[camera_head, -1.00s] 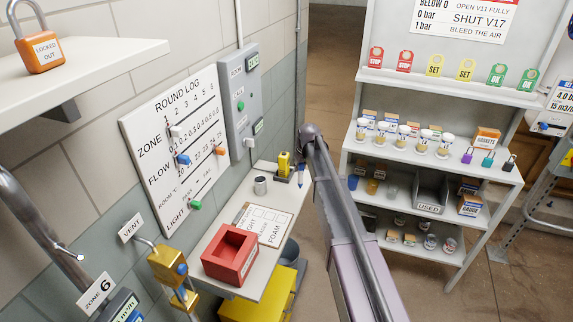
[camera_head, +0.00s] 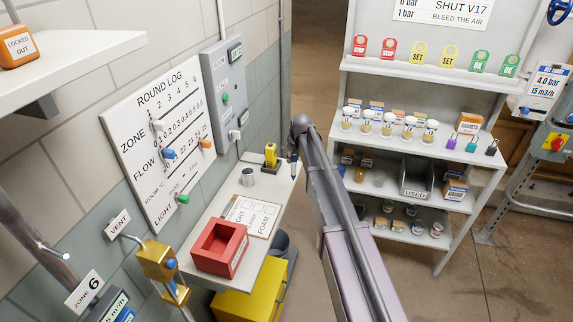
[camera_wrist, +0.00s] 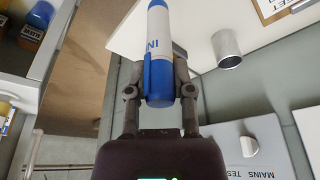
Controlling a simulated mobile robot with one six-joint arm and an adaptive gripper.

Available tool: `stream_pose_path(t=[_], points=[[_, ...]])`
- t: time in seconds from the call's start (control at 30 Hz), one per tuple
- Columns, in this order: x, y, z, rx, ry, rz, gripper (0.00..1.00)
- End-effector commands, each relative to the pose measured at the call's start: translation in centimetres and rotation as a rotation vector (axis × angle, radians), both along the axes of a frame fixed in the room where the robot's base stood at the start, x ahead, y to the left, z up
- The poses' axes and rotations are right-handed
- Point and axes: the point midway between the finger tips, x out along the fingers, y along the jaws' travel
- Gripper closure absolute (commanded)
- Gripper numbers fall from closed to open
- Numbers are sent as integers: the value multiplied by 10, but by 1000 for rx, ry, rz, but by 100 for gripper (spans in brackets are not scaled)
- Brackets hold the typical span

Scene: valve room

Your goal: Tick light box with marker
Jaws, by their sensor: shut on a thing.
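My gripper (camera_wrist: 160,85) is shut on a blue and white marker (camera_wrist: 157,45), which fills the space between its two fingers in the wrist view. In the head view the marker (camera_head: 293,168) hangs at the end of my arm, near the right edge of the small wall table (camera_head: 232,204). A white sheet or board (camera_head: 248,214) with several empty tick boxes lies on that table. Its printed words include FOAM and a partly hidden one ending in GHT. The marker is apart from the sheet, to its upper right.
A red open box (camera_head: 219,248) stands in front of the sheet. A metal cup (camera_head: 247,177) and a yellow object (camera_head: 270,155) stand behind it. A yellow cabinet (camera_head: 256,289) is below. A white shelf unit (camera_head: 415,180) stands to the right.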

Motion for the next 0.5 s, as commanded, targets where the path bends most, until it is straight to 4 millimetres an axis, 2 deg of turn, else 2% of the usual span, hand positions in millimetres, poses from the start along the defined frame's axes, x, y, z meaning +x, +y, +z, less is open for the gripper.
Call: stream_pose_path(t=[0.27,0.37,0.5], points=[[-1,3,0,0,0,0,96],[-2,9,1,-1,0,2,96],[-7,29,4,0,1,2,96]])
